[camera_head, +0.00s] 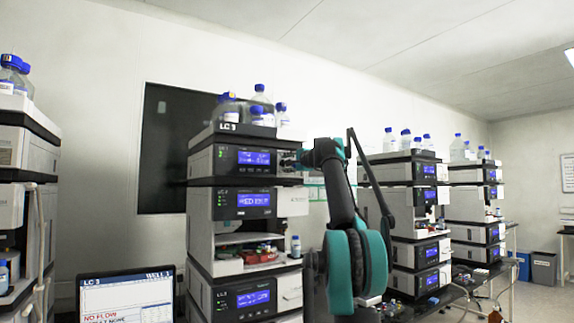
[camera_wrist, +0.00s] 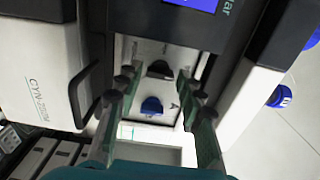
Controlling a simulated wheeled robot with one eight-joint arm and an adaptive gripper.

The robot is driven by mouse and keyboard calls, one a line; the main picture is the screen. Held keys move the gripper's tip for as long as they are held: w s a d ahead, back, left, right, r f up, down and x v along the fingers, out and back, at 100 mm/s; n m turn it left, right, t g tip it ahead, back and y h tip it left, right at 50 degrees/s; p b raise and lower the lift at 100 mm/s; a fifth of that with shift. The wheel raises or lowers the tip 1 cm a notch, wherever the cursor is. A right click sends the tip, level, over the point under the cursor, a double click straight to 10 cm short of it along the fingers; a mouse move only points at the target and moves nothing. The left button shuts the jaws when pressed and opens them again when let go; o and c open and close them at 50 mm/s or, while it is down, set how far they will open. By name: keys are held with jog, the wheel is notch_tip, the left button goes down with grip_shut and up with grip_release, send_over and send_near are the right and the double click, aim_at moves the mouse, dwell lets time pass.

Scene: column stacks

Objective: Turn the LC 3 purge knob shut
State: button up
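The LC 3 stack (camera_head: 202,228) stands left of centre in the head view, with an "LC 3" label on its top tray. My gripper (camera_head: 291,161) is at the right side of its top module (camera_head: 230,161). In the wrist view my gripper (camera_wrist: 157,84) is open, its two fingers apart. A blue knob (camera_wrist: 151,106) shows between the fingers on a pale recessed panel, with a dark knob (camera_wrist: 158,69) beyond it. No label tells which is the purge knob. Neither finger visibly grips a knob. The knobs cannot be made out in the head view.
A monitor (camera_head: 125,299) at the lower left reads "LC 3" and "NO FLOW". Blue-capped bottles (camera_head: 259,98) stand on top of the stack. In the wrist view a white module door (camera_wrist: 35,65) with a dark handle lies left of the fingers. Other stacks (camera_head: 405,225) stand at right.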

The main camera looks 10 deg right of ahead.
jog(key=v, duration=1.2)
jog(key=s+a+f+n+g, duration=0.3)
jog(key=s+a+f, duration=0.15)
jog(key=f, duration=0.95)
jog(key=s+a+f+n+g, duration=0.25)
jog(key=a+f, duration=0.35)
jog(key=f, duration=0.7)
jog(key=s+a+f+n+g, duration=0.3)
jog(key=s+a+f+n, duration=0.15)
jog(key=f, duration=0.95)
jog(key=s+d+f+n+g+h, duration=0.2)
jog(key=s+f+n+g+h, duration=0.2)
jog(key=s+f, duration=2.6)
notch_tip(320, 180, down, 4)
jog(key=shift+f+n+h, duration=0.1)
jog(key=shift+n+h, duration=0.2)
jog(key=shift+h, duration=0.5)
jog(key=shift+d+g, duration=0.2)
jog(key=shift+g, duration=0.05)
jog(key=shift+c, duration=0.5)
